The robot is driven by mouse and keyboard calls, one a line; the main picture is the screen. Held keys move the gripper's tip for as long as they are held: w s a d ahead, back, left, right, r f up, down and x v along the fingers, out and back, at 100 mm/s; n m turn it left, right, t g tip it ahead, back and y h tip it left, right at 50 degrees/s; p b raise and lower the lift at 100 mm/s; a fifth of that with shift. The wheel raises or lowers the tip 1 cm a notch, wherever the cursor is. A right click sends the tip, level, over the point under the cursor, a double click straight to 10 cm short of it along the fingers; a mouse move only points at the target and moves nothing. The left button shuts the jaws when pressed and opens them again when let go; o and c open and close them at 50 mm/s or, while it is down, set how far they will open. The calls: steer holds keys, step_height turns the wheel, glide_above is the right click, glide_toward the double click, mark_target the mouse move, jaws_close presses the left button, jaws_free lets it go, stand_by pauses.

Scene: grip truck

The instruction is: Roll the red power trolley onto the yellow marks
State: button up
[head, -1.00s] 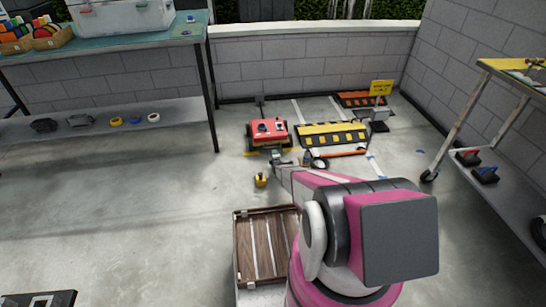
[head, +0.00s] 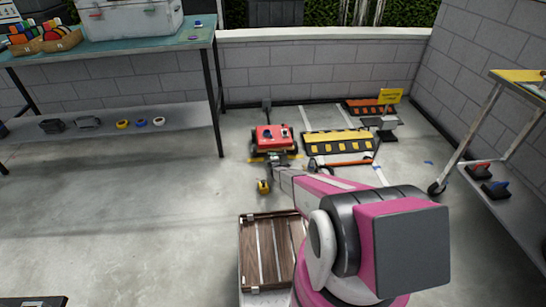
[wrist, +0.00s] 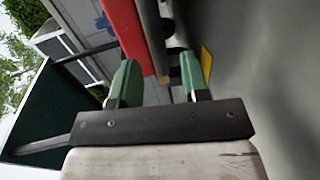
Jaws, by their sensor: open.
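The red power trolley (head: 273,138), a low red box on dark wheels, stands on the floor by the back wall. A yellow mark (head: 256,159) lies on the floor at its near left corner, and a yellow strip (wrist: 206,64) shows in the wrist view. My gripper (wrist: 158,75) is open, with its two green fingers pointing toward the trolley. The trolley's red side (wrist: 124,36) and a pale bar lie just beyond the fingertips. I cannot tell if the fingers touch anything. In the head view my arm hides part of the near side.
Yellow-black ramps (head: 338,143) and a yellow sign (head: 389,96) stand right of the trolley. A small yellow object (head: 264,186) lies near my arm. A workbench (head: 110,48) is at left and a wheeled cart (head: 480,130) at right.

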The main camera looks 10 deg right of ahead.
steer(key=x, duration=0.3)
steer(key=shift+w+f, duration=0.1)
steer(key=shift+w, duration=0.3)
